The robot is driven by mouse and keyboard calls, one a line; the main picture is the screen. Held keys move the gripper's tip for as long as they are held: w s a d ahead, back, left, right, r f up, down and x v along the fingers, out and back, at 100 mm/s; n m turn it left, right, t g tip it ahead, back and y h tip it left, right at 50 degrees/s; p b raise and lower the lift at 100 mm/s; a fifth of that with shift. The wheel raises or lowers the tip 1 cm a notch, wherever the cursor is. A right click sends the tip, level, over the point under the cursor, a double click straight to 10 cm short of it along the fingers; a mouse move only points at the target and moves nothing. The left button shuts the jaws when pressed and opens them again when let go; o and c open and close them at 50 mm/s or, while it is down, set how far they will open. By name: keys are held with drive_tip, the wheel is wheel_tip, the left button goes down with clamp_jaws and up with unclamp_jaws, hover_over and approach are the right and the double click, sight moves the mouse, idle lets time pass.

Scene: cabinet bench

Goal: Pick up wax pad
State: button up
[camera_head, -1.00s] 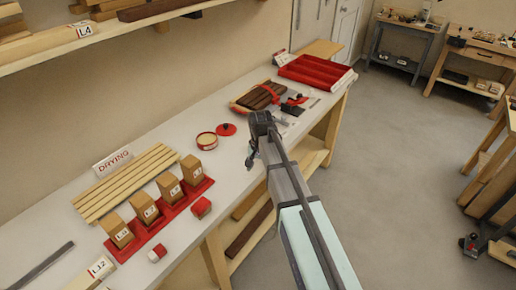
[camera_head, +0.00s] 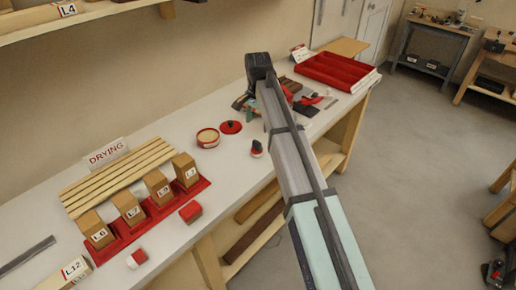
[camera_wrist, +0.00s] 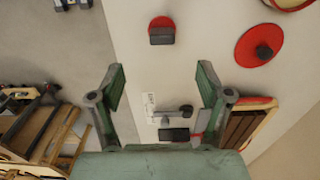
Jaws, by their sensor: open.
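A small red pad with a dark grip on top, which looks like the wax pad (camera_head: 257,148), sits near the front edge of the white bench. In the wrist view the pad (camera_wrist: 161,32) is at top centre, beyond the fingertips and apart from them. My gripper (camera_wrist: 161,86) is open, its two green fingers spread with nothing held between them. In the head view my gripper (camera_head: 243,102) is over the bench, farther along than the pad, and my arm partly hides it.
A round open tin (camera_head: 208,138) and a red lid with a black knob (camera_head: 231,127) stand beside the pad. A red tray (camera_head: 338,72) lies at the far end. Wooden blocks on a red base (camera_head: 120,238) and a slatted drying rack (camera_head: 130,178) are nearer.

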sight(257, 148)
wheel_tip(257, 148, down, 8)
drive_tip(key=shift+r+p, duration=0.1)
drive_tip(key=shift+p, duration=0.85)
drive_tip(key=shift+w+f+p, duration=0.15)
drive_tip(key=shift+f+p, duration=1.05)
drive_tip(key=shift+f, duration=1.5)
drive_tip(key=c, duration=1.2)
